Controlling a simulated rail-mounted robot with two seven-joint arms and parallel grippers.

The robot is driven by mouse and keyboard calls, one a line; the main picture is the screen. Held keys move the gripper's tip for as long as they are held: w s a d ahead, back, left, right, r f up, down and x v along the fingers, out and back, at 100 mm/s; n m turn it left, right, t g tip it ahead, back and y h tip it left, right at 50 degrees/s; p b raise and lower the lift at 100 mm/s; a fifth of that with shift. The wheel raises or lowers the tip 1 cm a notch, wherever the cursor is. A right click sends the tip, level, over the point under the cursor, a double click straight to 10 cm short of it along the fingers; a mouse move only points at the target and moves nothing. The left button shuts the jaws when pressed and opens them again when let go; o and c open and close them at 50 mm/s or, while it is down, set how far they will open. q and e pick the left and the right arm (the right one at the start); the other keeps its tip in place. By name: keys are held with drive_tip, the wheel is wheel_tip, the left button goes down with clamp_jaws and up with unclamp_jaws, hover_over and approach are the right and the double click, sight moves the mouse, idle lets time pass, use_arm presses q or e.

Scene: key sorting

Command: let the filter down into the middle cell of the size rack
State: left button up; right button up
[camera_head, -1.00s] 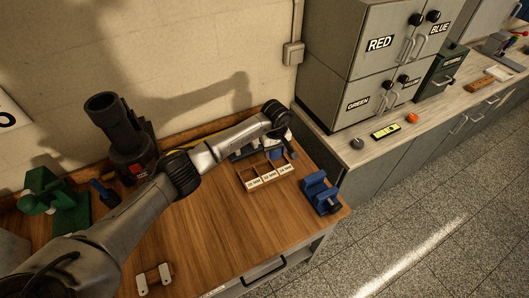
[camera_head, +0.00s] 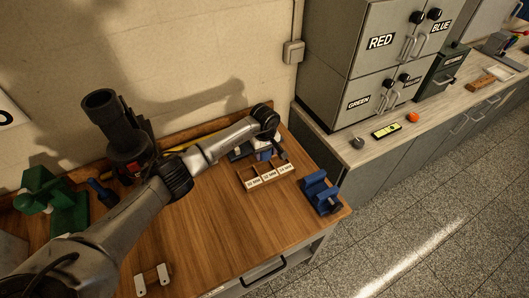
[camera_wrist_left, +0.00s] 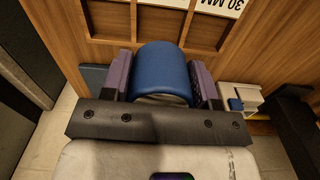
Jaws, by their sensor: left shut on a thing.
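The filter, a blue cylinder, is between the purple finger pads of my left gripper (camera_wrist_left: 163,78) in the left wrist view, where the filter (camera_wrist_left: 161,70) fills the jaws. In the head view the filter (camera_head: 264,155) shows as a small blue patch under my left wrist, behind the size rack. The size rack (camera_head: 268,181) is a wooden tray with three cells and white labels on its front. In the left wrist view the rack (camera_wrist_left: 188,30) lies beyond the filter, with a label reading 30 MM. The filter appears outside the cells. My right gripper is not in view.
A blue cradle-like block (camera_head: 320,192) stands right of the rack near the table edge. A dark device (camera_head: 125,140) and a green stand (camera_head: 62,200) are at the left. A pale bracket (camera_head: 153,279) lies at the front. The middle of the wooden table is clear.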

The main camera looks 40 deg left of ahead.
use_arm(q)
drive_tip(key=b, duration=0.5)
hover_over(265, 169)
drive_tip(key=shift+f, duration=2.75)
drive_tip(key=shift+b, duration=0.65)
drive_tip(key=shift+f+b, duration=0.7)
drive_tip(key=shift+f, duration=0.1)
drive_tip(key=shift+r, duration=0.5)
drive_tip(key=shift+b, duration=0.7)
idle(2.0)
